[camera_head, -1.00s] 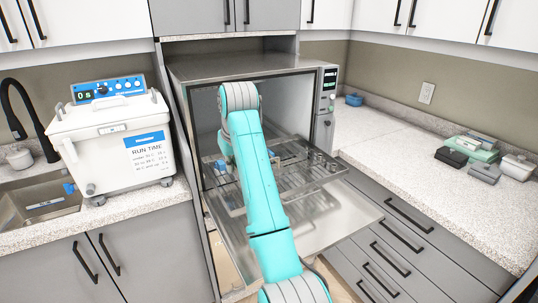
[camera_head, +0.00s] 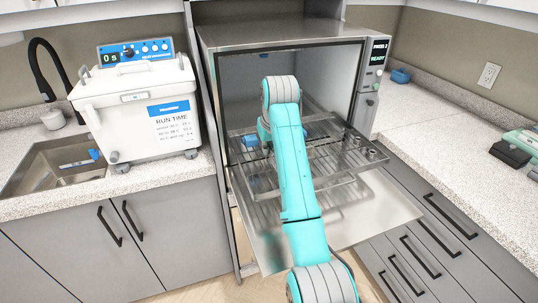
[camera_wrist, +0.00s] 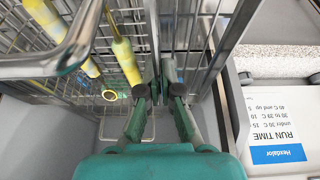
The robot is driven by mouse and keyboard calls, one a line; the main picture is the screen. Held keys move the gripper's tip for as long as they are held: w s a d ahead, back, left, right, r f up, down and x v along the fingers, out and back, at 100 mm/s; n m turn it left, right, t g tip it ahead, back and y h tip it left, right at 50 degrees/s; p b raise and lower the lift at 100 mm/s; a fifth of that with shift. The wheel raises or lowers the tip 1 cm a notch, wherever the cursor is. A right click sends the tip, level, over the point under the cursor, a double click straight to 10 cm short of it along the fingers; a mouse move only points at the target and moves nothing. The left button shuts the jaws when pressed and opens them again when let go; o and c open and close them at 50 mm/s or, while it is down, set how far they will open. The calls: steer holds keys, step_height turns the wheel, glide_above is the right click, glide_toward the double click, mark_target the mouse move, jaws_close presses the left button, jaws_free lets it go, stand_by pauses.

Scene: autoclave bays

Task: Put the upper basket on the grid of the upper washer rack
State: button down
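The washer (camera_head: 285,35) stands open, with its door (camera_head: 375,205) folded down. The upper washer rack (camera_head: 345,155) is pulled out over the door, and its grid is partly covered by my arm. In the wrist view, the upper basket (camera_wrist: 105,75) is a wire mesh basket at the left, holding yellow-handled instruments (camera_wrist: 126,60). My gripper (camera_wrist: 162,70) points down with its fingers close together on the basket's wire wall. In the head view my arm hides the gripper and most of the basket. I cannot tell whether the basket touches the grid.
A white cleaner (camera_head: 140,105) marked RUN TIME stands on the left counter, beside the sink (camera_head: 60,165). Its label (camera_wrist: 272,130) shows at the right in the wrist view. The washer's side walls bound the space. The right counter (camera_head: 445,130) is mostly clear.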

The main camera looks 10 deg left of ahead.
steer(key=shift+f, duration=1.35)
steer(key=c, duration=1.3)
jaws_free()
steer(key=shift+f, duration=0.15)
